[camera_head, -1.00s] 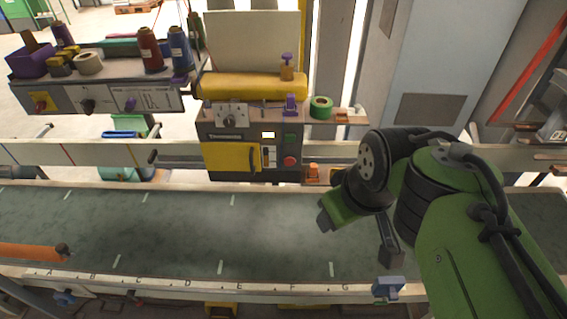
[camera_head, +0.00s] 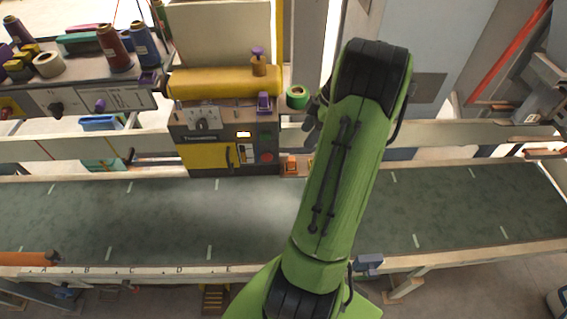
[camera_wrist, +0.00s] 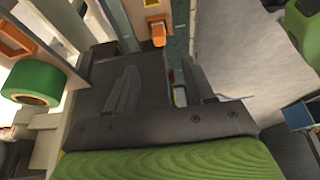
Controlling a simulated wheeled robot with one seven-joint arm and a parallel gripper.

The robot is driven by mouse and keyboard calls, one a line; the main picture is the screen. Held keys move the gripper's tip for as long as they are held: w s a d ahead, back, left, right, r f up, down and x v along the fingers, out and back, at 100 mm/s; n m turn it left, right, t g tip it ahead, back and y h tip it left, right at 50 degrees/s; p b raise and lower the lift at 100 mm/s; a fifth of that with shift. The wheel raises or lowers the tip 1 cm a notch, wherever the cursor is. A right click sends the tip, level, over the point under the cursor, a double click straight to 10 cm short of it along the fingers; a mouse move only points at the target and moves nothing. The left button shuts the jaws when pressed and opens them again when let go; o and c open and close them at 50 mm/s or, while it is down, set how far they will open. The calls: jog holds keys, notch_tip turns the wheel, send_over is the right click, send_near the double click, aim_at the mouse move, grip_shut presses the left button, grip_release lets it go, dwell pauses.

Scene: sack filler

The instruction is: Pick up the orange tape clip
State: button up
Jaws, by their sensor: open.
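The orange tape clip (camera_head: 291,164) is a small orange block on a ledge at the right foot of the sack machine, just left of my arm in the head view. What looks like the same clip shows at the top middle of the wrist view (camera_wrist: 158,31), beyond the fingers and apart from them. My gripper (camera_wrist: 165,82) is open with nothing seen between its dark fingers. In the head view my green arm hides most of the gripper.
A green tape roll (camera_head: 297,96) stands on the machine's side shelf; it is close on the left in the wrist view (camera_wrist: 33,83). The machine (camera_head: 222,140) has a yellow door. The conveyor belt (camera_head: 120,215) in front is clear.

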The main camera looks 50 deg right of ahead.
aim_at(292, 158)
jog(key=x, duration=0.7)
jog(key=shift+d, duration=0.15)
jog(key=x, duration=0.4)
jog(key=shift+w+f, duration=0.15)
jog(key=shift+f, duration=0.3)
jog(key=shift+r, duration=0.1)
grip_shut()
